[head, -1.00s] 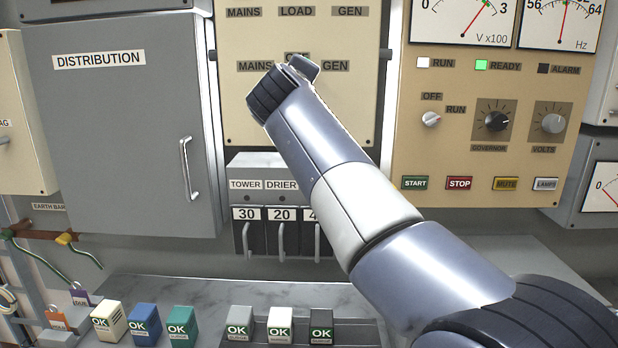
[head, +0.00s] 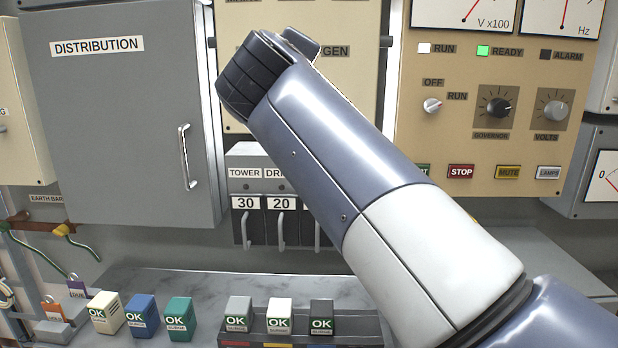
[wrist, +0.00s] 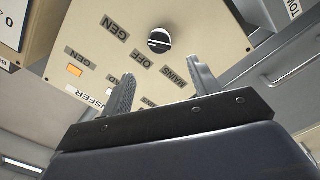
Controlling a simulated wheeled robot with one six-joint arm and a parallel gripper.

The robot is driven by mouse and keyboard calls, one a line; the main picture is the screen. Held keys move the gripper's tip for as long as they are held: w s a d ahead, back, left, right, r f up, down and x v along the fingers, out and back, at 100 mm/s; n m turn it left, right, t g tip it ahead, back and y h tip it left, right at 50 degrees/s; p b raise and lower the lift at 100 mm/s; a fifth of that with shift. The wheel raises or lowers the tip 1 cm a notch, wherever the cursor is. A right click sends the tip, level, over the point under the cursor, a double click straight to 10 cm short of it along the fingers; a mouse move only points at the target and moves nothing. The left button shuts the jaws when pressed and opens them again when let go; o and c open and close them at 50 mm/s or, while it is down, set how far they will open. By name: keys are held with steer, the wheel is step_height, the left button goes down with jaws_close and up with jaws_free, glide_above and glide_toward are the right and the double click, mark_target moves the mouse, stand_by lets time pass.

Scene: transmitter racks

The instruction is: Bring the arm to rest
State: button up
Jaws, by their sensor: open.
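My arm crosses the head view from the lower right up to the top centre, with its dark wrist end in front of the cream switch panel (head: 350,85). The fingers are hidden in that view. In the wrist view my gripper (wrist: 160,88) is open, its two ridged grey fingers apart with nothing between them. Beyond the fingers the wrist view shows the cream panel (wrist: 105,30) with a black rotary knob (wrist: 159,41) and GEN, OFF and MAINS labels. The fingers look clear of the knob, but the exact gap cannot be told.
A grey DISTRIBUTION cabinet (head: 110,150) stands left. A generator panel (head: 460,125) with dials and buttons is right. Fuse carriers (head: 282,220) hang below my arm. Several small OK-marked blocks, including a blue one (head: 142,318), stand on the marble shelf (head: 215,285).

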steer(key=w+p, duration=0.1)
steer(key=w, duration=0.4)
steer(key=w+p, duration=0.2)
steer(key=w, duration=0.4)
steer(key=shift+d+r, duration=0.15)
steer(key=shift+d, duration=0.05)
steer(key=shift+s+f+n+p, duration=0.1)
steer(key=shift+f+n+p, duration=0.05)
steer(key=shift+n+p, duration=4.65)
steer(key=shift+f+n+p, duration=0.15)
steer(key=shift+n+p, duration=3)
steer(key=shift+n, duration=3.25)
steer(key=shift+d, duration=0.15)
